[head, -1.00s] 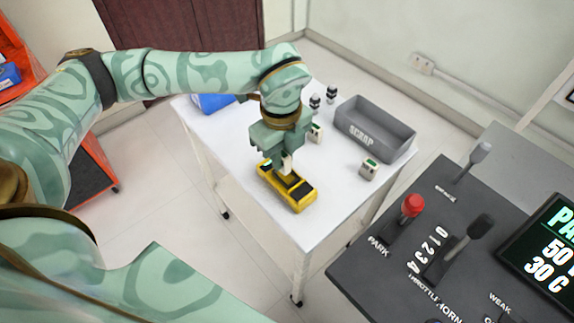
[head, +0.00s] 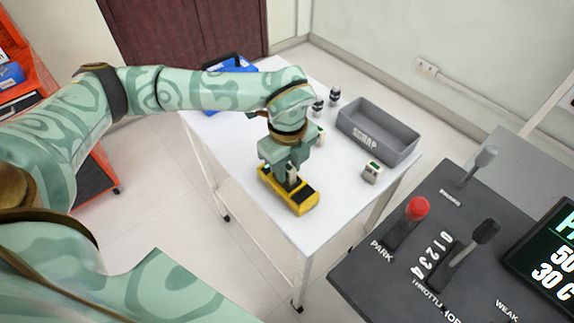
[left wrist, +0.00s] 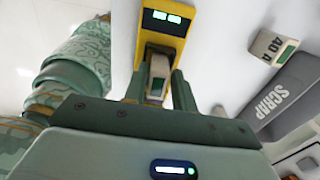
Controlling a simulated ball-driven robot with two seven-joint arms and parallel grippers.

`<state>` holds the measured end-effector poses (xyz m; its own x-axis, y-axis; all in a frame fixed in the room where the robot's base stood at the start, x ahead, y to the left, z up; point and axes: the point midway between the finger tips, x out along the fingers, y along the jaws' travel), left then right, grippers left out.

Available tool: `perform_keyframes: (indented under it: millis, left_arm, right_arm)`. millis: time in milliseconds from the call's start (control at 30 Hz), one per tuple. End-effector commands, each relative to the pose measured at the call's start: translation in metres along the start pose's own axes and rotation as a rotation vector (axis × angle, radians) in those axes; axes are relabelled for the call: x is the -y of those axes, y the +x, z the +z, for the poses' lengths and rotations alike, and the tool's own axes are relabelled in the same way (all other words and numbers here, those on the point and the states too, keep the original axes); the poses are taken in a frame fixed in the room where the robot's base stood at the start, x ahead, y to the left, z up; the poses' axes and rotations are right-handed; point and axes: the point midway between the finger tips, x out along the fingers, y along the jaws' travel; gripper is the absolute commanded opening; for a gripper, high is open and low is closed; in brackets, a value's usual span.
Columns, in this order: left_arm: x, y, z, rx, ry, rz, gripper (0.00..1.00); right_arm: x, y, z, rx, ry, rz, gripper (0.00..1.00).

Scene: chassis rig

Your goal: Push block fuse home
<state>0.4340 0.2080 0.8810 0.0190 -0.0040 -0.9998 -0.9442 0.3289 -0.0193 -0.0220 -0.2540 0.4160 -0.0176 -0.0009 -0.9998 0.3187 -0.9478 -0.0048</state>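The yellow fuse block (head: 282,196) with dark top panels lies near the front edge of the white table. In the left wrist view the block (left wrist: 164,26) shows two lit green windows. A pale fuse (left wrist: 158,68) with a green label stands at the block's dark slot; how deep it sits is hidden. My left gripper (head: 291,181) points down over the block. In the left wrist view its fingers (left wrist: 159,80) flank the fuse closely on both sides and look shut on it. My right gripper is not in view.
A grey SCRAP bin (head: 378,132), a loose fuse (head: 371,172) and two small dark-and-white items (head: 326,101) stand on the table (head: 340,205). A blue case (head: 232,64) is at the back left. A lever console (head: 400,275) is at the right front.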

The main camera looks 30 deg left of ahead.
Motion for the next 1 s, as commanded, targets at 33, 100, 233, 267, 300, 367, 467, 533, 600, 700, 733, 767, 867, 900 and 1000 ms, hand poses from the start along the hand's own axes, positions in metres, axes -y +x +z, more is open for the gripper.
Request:
perform_keyframes:
  millis: [33, 100, 233, 267, 300, 367, 467, 533, 600, 700, 733, 767, 867, 900, 1000]
  left_arm:
    - [-0.006, 0.008, -0.001, -0.001, 0.001, 0.023, 0.39]
    - [-0.007, 0.009, -0.001, -0.002, 0.000, 0.027, 0.39]
    - [-0.007, 0.010, -0.001, -0.002, 0.000, 0.030, 0.39]
    - [-0.008, 0.010, -0.001, -0.002, 0.000, 0.030, 0.39]
    - [-0.008, 0.010, -0.001, -0.003, 0.000, 0.031, 0.39]
    - [-0.008, 0.010, -0.001, -0.003, 0.000, 0.031, 0.39]
    - [-0.008, 0.010, -0.001, -0.003, 0.000, 0.032, 0.39]
    - [-0.008, 0.010, -0.001, -0.003, 0.000, 0.032, 0.39]
    - [-0.008, 0.009, -0.001, -0.003, -0.001, 0.032, 0.39]
    - [-0.007, 0.001, -0.001, -0.003, 0.000, 0.030, 0.39]
    - [-0.007, -0.004, -0.001, -0.002, 0.000, 0.029, 0.39]
    - [-0.007, -0.010, -0.001, -0.002, 0.000, 0.028, 0.39]
    - [-0.005, -0.036, -0.001, -0.001, 0.000, 0.021, 0.39]
    - [-0.005, -0.047, -0.001, -0.001, 0.000, 0.019, 0.39]
    - [-0.004, -0.073, -0.001, 0.000, 0.000, 0.016, 0.39]
  right_arm:
    - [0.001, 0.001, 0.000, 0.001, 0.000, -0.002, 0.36]
    - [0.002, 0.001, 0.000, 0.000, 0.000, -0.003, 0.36]
    - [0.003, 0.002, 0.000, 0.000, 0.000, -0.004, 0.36]
    - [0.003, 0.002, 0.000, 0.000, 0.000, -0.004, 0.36]
    - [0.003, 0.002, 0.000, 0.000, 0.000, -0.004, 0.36]
    - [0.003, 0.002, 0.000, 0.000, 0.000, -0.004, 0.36]
    - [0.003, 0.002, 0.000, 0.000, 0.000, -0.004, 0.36]
    - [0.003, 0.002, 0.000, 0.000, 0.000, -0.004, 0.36]
    - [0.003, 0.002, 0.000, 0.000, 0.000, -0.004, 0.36]
    - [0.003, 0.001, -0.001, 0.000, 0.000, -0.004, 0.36]
    - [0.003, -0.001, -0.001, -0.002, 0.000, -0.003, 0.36]
    - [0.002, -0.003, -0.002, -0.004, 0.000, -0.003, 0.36]
    - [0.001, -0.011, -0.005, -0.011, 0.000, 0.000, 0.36]
    - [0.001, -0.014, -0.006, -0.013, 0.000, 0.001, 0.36]
    - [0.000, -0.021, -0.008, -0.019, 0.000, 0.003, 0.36]
